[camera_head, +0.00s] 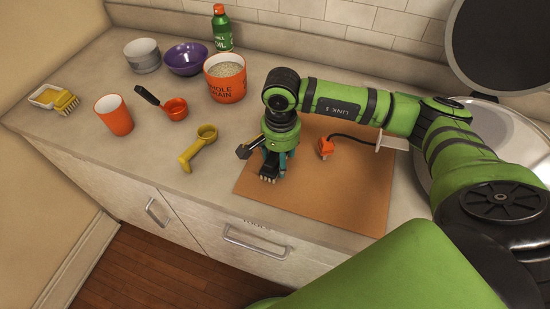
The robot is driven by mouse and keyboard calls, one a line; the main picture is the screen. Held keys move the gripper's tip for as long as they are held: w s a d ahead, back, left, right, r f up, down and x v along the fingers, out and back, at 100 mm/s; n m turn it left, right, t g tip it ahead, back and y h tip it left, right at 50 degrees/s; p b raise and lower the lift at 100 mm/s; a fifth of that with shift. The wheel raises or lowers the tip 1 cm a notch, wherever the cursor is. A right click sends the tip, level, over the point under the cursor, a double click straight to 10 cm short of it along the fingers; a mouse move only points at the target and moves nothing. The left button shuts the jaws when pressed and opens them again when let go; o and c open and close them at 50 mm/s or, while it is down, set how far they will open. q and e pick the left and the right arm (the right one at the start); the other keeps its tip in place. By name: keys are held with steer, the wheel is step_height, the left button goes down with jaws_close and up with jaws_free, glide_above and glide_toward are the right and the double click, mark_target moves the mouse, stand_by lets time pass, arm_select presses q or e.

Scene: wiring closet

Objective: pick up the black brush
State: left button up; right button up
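The black brush (268,171) is at the left edge of a brown board on the counter, with its pale bristles showing at the front. My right gripper (277,163) comes in from the right and points straight down over the brush. Its teal-edged fingers are at or around the brush, and they hide part of it. I cannot tell whether the fingers are shut on it, or whether the brush touches the board. A black and yellow piece (249,147) sticks out to the left beside the gripper; what it belongs to is unclear. My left gripper is not in view.
The brown board (340,205) also bears an orange plug (325,147) with a black cord. A yellow scoop (198,147), red scoop (175,108), orange cup (114,115), grain tub (226,80), bowls and green bottle (222,30) stand left. A yellow brush (64,102) lies far left.

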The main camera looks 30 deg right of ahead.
steer(key=shift+c, duration=1.4)
steer(key=shift+r, duration=0.1)
